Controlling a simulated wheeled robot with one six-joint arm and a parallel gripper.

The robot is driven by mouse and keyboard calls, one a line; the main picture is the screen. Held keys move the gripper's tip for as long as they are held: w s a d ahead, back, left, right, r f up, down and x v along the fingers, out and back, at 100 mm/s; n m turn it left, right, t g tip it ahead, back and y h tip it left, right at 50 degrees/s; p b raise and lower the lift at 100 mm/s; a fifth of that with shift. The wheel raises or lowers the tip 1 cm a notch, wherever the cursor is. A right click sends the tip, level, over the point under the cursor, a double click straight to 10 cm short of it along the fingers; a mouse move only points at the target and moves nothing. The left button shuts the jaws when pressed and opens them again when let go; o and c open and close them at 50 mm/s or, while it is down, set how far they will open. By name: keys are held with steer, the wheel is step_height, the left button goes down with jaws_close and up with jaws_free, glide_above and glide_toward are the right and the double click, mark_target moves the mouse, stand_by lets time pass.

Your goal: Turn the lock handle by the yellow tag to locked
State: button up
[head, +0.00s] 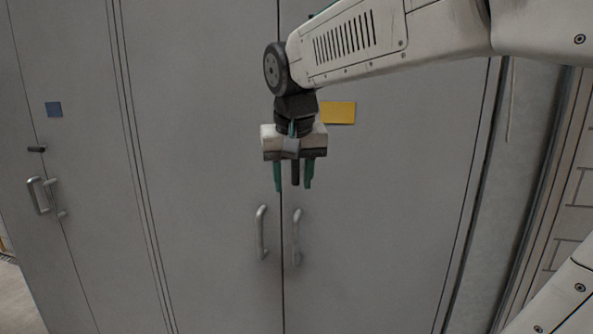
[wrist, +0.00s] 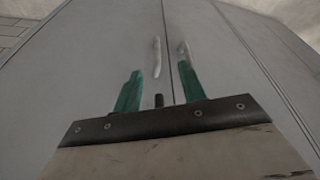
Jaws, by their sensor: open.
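The yellow tag (head: 338,113) is on the right door of the grey cabinet, just right of my wrist in the head view. I cannot make out a lock handle by it; my gripper covers the door to the left and below the tag. My gripper (head: 293,187) points down in front of the door seam, its two teal fingers apart and nothing seen held. A short dark peg (wrist: 158,100) shows between the fingers in the wrist view; I cannot tell whether it belongs to the gripper or the door.
Two upright metal pull handles, left (head: 262,232) and right (head: 296,236), flank the seam below my gripper. Further left, another cabinet has a blue tag (head: 53,109), a small dark handle (head: 36,149) and pull handles (head: 38,195). The right door's lower part is clear.

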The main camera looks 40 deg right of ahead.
mark_target(295, 168)
steer(key=w+d+r+m+h, duration=0.1)
steer(key=w+d+r+m, duration=0.25)
steer(key=w+d, duration=0.4)
steer(key=shift+n+t, duration=0.3)
steer(key=shift+n, duration=0.05)
steer(key=x, duration=0.6)
steer(key=shift+w+a, duration=0.3)
steer(key=shift+w, duration=0.05)
steer(key=shift+w+d+f, duration=0.15)
steer(key=shift+w+f, duration=0.05)
steer(key=shift+f, duration=0.35)
jaws_close()
